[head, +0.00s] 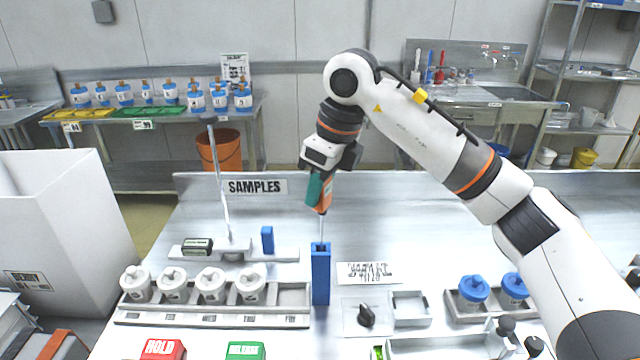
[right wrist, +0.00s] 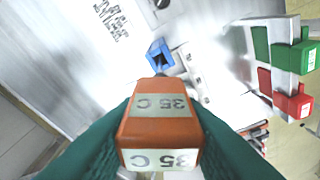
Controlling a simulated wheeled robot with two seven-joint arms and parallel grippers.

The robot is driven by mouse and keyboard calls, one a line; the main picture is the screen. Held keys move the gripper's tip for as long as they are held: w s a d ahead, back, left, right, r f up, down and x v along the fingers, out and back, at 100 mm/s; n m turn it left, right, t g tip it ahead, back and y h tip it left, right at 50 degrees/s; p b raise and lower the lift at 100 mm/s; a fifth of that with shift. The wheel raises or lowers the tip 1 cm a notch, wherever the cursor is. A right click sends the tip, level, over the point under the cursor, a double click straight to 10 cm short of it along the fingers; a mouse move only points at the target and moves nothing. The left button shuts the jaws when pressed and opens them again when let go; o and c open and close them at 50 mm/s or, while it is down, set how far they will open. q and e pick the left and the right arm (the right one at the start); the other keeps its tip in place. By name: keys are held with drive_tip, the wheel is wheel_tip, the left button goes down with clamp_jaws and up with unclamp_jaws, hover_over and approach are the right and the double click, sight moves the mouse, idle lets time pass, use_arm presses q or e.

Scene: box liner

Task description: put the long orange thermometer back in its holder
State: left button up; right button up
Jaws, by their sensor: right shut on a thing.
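The long orange thermometer (head: 325,195) is held upright by my right gripper (head: 319,190), its thin metal probe pointing down. In the right wrist view its orange handle (right wrist: 158,130) carries "35 C" labels and sits between my green finger pads. The tall blue holder (head: 321,278) stands upright on the table directly below. The lower end of the probe meets the holder's top; I cannot tell how far inside it is. In the right wrist view the holder's open square top (right wrist: 160,53) shows just beyond the handle, and the probe is hidden. My left gripper is not in view.
A tray of white jars (head: 211,284) stands left of the holder, and a rod stand (head: 217,185) with a small blue block (head: 267,240) behind it. Blue-lidded jars (head: 473,290) are at right. Red (head: 163,349) and green (head: 245,351) blocks are at front.

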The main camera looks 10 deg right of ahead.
drive_tip(key=o, duration=0.9)
drive_tip(key=b+v, duration=0.1)
drive_tip(key=v, duration=1.1)
